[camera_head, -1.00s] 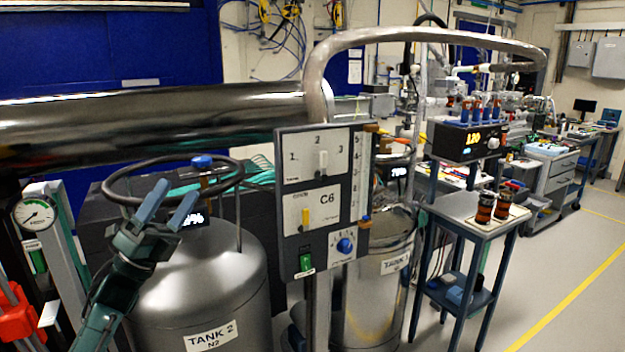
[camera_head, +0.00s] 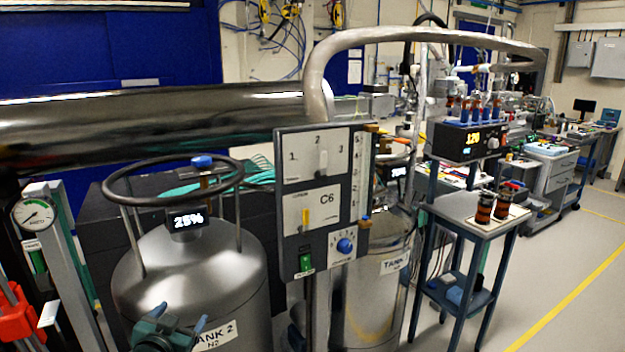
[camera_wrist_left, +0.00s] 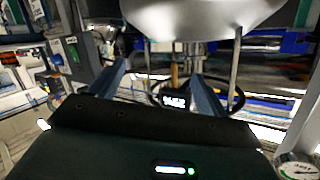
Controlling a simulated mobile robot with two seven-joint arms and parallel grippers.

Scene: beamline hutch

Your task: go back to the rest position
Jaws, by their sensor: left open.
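My left gripper (camera_head: 180,317) is low in the head view, in front of the lower part of the silver tank labelled TANK 2 (camera_head: 190,270). Its fingers are spread and nothing shows between them. In the left wrist view the two blue-grey fingers of my left gripper (camera_wrist_left: 158,85) also stand apart and empty. The wrist view shows the tank upside down, with its ring handle (camera_wrist_left: 240,98) and small display beyond the fingers. Most of my left arm is below the head view's edge. My right gripper is not in view.
A control panel (camera_head: 298,258) labelled C6 stands right of TANK 2, in front of a second tank (camera_head: 370,300). A pressure gauge (camera_head: 35,214) is at the left. A small table (camera_head: 468,210) holds two dark amber jars. Open floor (camera_head: 580,265) lies at the right.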

